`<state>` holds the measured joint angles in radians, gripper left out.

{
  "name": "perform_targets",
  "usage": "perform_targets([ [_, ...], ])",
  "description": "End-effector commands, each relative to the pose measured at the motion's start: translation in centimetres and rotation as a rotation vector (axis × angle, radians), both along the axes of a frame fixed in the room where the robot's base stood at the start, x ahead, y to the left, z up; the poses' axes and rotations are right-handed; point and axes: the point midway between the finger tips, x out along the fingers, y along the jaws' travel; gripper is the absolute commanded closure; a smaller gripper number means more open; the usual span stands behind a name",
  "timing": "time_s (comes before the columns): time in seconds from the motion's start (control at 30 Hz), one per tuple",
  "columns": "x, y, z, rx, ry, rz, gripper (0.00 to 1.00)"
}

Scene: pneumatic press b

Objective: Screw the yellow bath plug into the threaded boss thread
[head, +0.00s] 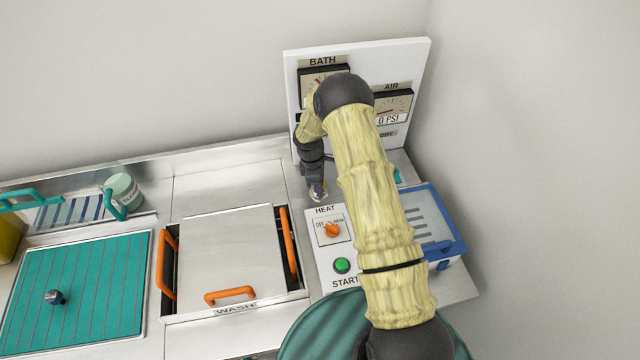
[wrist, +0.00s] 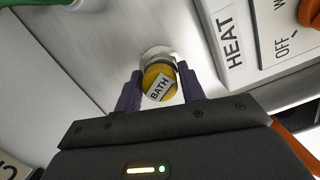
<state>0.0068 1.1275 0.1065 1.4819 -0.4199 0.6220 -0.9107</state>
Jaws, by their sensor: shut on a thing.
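The yellow bath plug (wrist: 153,76) has a white label reading BATH, and shows in the wrist view between the two dark purple fingers of my gripper (wrist: 159,76). My gripper is shut on it. The threaded boss (wrist: 156,52) shows as a round metal rim just behind the plug on the steel surface. The plug sits at the boss, but how deep the threads are engaged is hidden. In the head view my gripper (head: 317,190) points down at the steel deck left of my arm, and the plug is mostly hidden there.
The HEAT panel (head: 323,262) with an orange knob (head: 332,230) and green START button (head: 342,265) is close by. A gauge board (head: 418,65) stands behind. The WASH lid (head: 225,250) with orange handles lies left. A blue-rimmed bin (head: 458,247) is right.

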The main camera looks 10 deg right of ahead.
Motion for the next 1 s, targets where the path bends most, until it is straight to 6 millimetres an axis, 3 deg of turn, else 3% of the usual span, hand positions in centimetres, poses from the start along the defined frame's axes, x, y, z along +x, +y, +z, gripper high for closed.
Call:
perform_targets([
  [0.03, 0.0, 0.0, 0.0, 0.001, -0.001, -0.002, 0.80],
  [0.07, 0.0, 0.0, 0.0, 0.001, -0.001, -0.002, 0.55],
  [0.17, 0.0, 0.0, 0.0, 0.001, 0.000, -0.001, 0.35],
  [0.57, 0.1, 0.1, 0.6, 0.001, -0.001, 0.002, 0.35],
  [0.77, 0.2, 0.5, 3.2, 0.001, -0.003, 0.003, 0.35],
  [1.0, 0.4, 1.1, 7.9, 0.001, -0.004, 0.002, 0.35],
])
